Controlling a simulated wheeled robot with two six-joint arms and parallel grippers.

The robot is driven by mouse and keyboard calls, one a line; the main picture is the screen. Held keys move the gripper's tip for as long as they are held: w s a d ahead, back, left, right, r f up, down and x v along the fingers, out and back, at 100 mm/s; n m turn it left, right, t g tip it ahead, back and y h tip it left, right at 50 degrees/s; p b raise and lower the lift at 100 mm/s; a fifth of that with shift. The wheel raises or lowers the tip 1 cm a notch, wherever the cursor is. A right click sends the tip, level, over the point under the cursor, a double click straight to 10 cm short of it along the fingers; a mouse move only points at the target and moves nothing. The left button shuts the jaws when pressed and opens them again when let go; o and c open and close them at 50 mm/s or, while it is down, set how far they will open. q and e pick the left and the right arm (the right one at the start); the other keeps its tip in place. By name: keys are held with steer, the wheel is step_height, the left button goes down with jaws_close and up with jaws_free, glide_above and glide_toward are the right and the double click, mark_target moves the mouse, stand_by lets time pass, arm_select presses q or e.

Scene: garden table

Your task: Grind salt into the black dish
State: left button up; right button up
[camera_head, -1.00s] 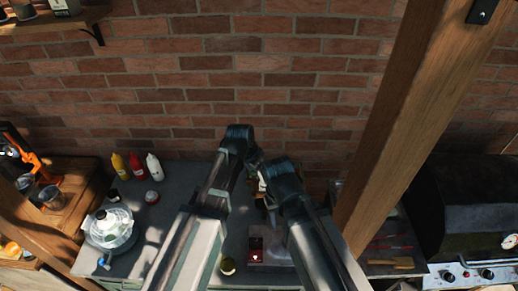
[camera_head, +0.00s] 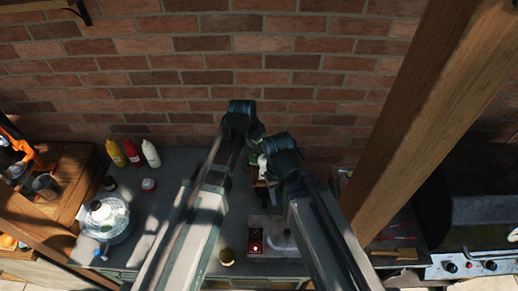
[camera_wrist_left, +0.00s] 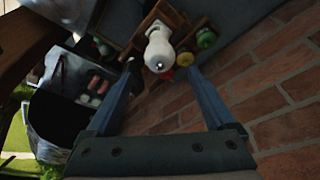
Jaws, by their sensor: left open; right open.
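A white mill (camera_wrist_left: 158,50) with a round knob end shows in the left wrist view, beside a small wooden rack. My left gripper (camera_wrist_left: 160,76) is open, its two fingers spread to either side of the mill's near end; I cannot tell whether they touch it. In the head view my left gripper (camera_head: 245,122) is the higher one, near the brick wall, its fingers mostly hidden by the arm. I cannot make out the black dish for certain.
Yellow (camera_head: 115,153), red (camera_head: 132,152) and white (camera_head: 151,153) bottles stand at the wall end of the grey counter. A wooden post (camera_head: 430,120) rises at right.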

mark_target(264, 159)
arm_select(q)
steer(key=shift+b+x, duration=4.5)
steer(key=shift+x, duration=0.5)
steer(key=shift+r, duration=0.1)
